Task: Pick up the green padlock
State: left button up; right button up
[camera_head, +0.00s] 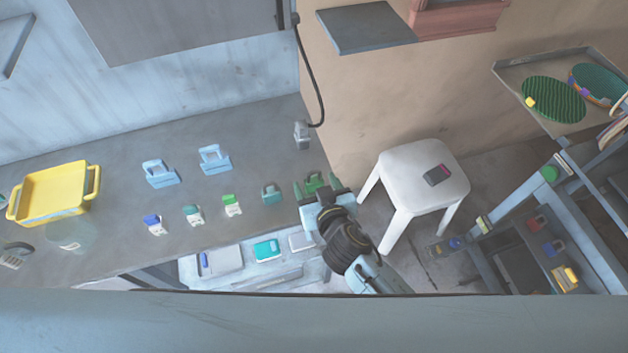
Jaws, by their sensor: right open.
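The green padlock (313,183) is at the right end of the grey counter, partly hidden by my right gripper (317,187). My right gripper is open, with its fingers at either side of the padlock. I cannot tell whether they touch it. A teal padlock (271,193) stands on the counter just left of the gripper. My left gripper is not in view.
A white stool (425,170) with a dark red-topped object stands at right. A cable with a plug (301,134) hangs behind the gripper.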

jog(key=shift+w+a+f, duration=0.1)
jog(key=shift+w, duration=0.15)
jog(key=shift+c, duration=0.3)
jog(key=c, duration=1.1)
